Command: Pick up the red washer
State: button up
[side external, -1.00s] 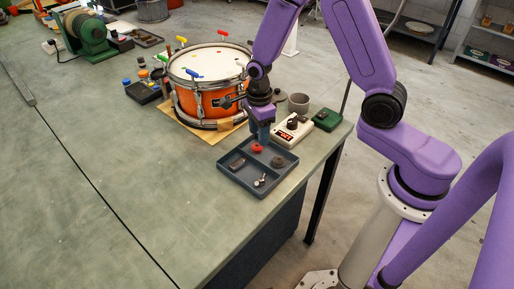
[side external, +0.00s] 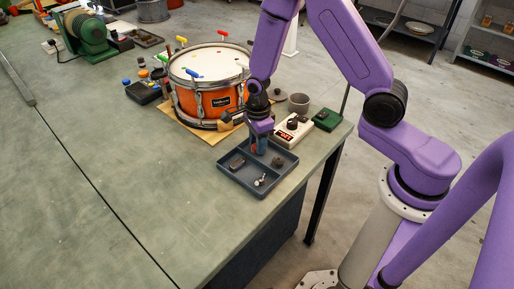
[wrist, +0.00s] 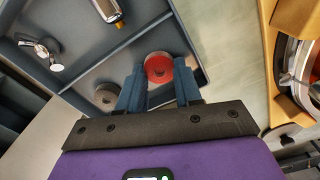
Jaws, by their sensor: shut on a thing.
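The red washer (wrist: 158,67) sits between the tips of my gripper's blue fingers in the wrist view, at one end of a dark grey sorting tray. My gripper (wrist: 160,88) is shut on it. In the side view my gripper (side external: 259,148) points down into the back part of the tray (side external: 238,186), and only a little red shows by the fingers. I cannot tell whether the washer is clear of the tray floor.
An orange drum (side external: 208,102) stands behind left. A white box with a knob (side external: 291,132) stands behind right. The bench front left is clear.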

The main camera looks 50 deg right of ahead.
jog(key=shift+r, duration=0.1)
jog(key=shift+r, duration=0.7)
jog(key=shift+s+d+r, duration=0.2)
jog(key=shift+s+r, duration=1.7)
jog(key=shift+s, duration=0.45)
jog(key=shift+s+d+r, duration=0.25)
jog(key=shift+s+r, duration=1.65)
jog(key=shift+s, duration=0.4)
jog(key=shift+s+d+r, duration=0.2)
jog(key=shift+s+r, duration=1.7)
jog(key=shift+s, duration=0.45)
